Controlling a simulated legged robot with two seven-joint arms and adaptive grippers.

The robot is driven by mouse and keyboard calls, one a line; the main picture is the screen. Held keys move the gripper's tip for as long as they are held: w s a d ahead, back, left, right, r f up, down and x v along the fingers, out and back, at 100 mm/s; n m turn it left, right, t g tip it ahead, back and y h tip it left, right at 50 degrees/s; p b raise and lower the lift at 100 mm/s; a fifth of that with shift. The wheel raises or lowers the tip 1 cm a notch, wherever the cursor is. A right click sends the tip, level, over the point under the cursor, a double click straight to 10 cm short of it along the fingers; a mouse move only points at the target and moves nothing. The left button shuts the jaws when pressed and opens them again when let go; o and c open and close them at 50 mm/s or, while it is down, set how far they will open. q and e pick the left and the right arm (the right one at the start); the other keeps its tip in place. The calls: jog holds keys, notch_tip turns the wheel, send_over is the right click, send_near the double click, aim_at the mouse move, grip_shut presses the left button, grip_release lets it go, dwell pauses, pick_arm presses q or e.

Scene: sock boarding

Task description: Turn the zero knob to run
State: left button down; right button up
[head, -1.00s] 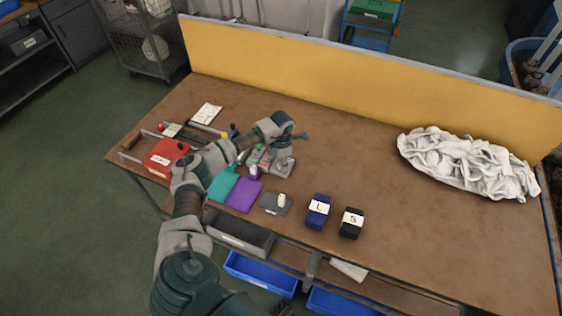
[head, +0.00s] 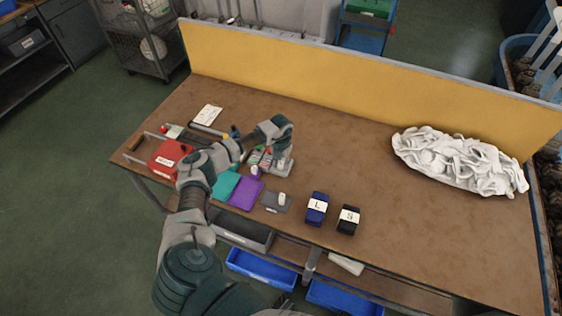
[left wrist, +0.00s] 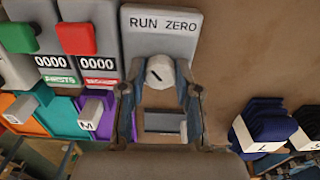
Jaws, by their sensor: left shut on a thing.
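The grey zero unit (left wrist: 190,28), labelled RUN ZERO, fills the top middle of the left wrist view. It stands on the bench, left of centre, in the head view (head: 281,167). Its pale round knob (left wrist: 159,72) has a short slanted dark mark, near the RUN side. My left gripper (left wrist: 159,84) has a finger on each side of the knob and is shut on it. My right gripper is in neither view.
Two counters reading 0000, with green (left wrist: 17,38) and red (left wrist: 77,38) buttons, stand just left of the unit. Teal and purple (head: 246,193) mats lie in front. Blue L (head: 317,209) and black S (head: 348,219) bundles sit right. White socks (head: 460,160) are piled far right; bench between is clear.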

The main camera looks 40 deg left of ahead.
aim_at(281, 163)
pick_arm(q)
jog(key=shift+a+r+n, duration=0.1)
jog(key=shift+a+n, duration=0.05)
jog(key=shift+n, duration=0.35)
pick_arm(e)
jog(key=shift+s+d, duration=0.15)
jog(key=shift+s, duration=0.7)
pick_arm(q)
jog(key=c, duration=0.8)
grip_release()
notch_tip(281, 163, up, 12)
jog(key=shift+w+f, duration=0.1)
jog(key=shift+f, duration=0.05)
